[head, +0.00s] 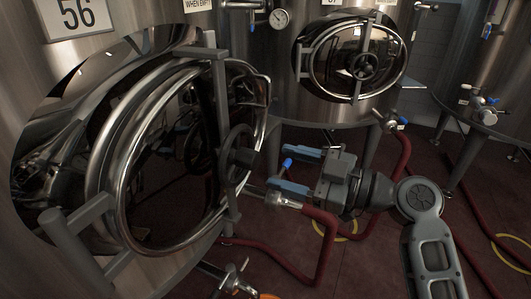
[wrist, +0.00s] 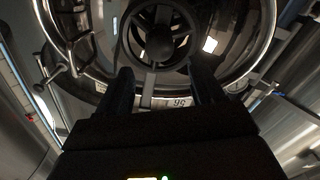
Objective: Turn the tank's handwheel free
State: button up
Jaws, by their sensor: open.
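The near tank (head: 30,120), with a "56" sign, has an oval manway door (head: 165,150) with a shiny rim. A dark handwheel (head: 236,157) sits on a bar across this door. My gripper (head: 283,170) is open, with two blue-tipped fingers pointing left at the handwheel, a short distance away from it. In the wrist view the handwheel (wrist: 158,38) with its round hub is at the top middle, beyond the two dark fingers (wrist: 160,90). Nothing is between the fingers; they look apart from the wheel.
A second tank behind has its own oval door (head: 340,55) and handwheel (head: 363,66). Red hoses (head: 325,245) lie on the dark red floor and pass under my arm. A third tank (head: 490,70) stands at the right.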

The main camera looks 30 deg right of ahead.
aim_at(257, 160)
jog(key=p+x, duration=0.1)
jog(key=x, duration=0.6)
jog(key=shift+s, duration=0.1)
jog(key=shift+c, duration=0.2)
grip_shut()
